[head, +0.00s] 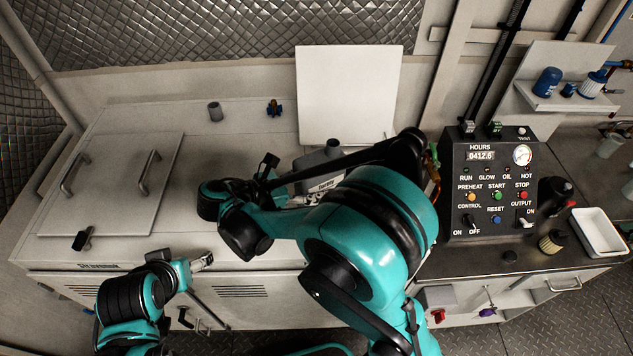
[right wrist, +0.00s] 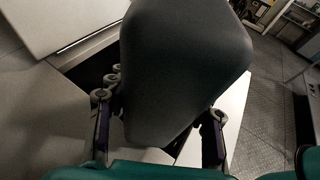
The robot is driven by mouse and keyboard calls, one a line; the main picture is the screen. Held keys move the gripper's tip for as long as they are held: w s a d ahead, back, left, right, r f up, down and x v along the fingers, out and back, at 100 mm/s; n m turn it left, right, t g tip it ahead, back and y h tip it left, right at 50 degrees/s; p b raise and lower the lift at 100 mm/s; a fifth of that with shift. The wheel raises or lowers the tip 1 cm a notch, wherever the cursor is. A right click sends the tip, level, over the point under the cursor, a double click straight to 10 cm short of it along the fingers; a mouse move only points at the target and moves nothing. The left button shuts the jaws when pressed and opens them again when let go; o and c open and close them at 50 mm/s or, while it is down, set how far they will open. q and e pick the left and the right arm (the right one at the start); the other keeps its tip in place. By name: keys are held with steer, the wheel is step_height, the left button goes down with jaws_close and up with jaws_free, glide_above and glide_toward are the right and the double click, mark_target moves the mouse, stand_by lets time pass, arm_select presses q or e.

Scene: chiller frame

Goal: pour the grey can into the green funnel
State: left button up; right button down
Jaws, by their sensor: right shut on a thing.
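The grey can (head: 318,158) is a dark grey vessel with a short dark neck, partly hidden behind my right arm in the head view. My right gripper (head: 292,192) is shut on it. In the right wrist view the can (right wrist: 185,70) fills the middle, large and dark, between the two fingers of the right gripper (right wrist: 160,125). The can is over or close to an opening in the white cabinet top; its exact height is unclear.
A raised white lid (head: 348,92) stands behind the can. A black control panel (head: 489,185) and a white tray (head: 598,233) are at the right. The left cabinet top is mostly clear.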

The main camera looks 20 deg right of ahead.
steer(key=r+y+p, duration=0.1)
steer(key=p, duration=0.2)
steer(key=shift+r, duration=0.35)
steer(key=shift+f+y, duration=0.3)
steer(key=shift+a, duration=0.1)
steer(key=shift+d+r+g+y+p, duration=0.1)
steer(key=shift+d+g+y+p, duration=0.2)
steer(key=shift+d+y+p, duration=0.15)
steer(key=shift+w+d+y+p, duration=0.2)
steer(key=shift+d+y+p, duration=0.35)
steer(key=shift+p, duration=0.35)
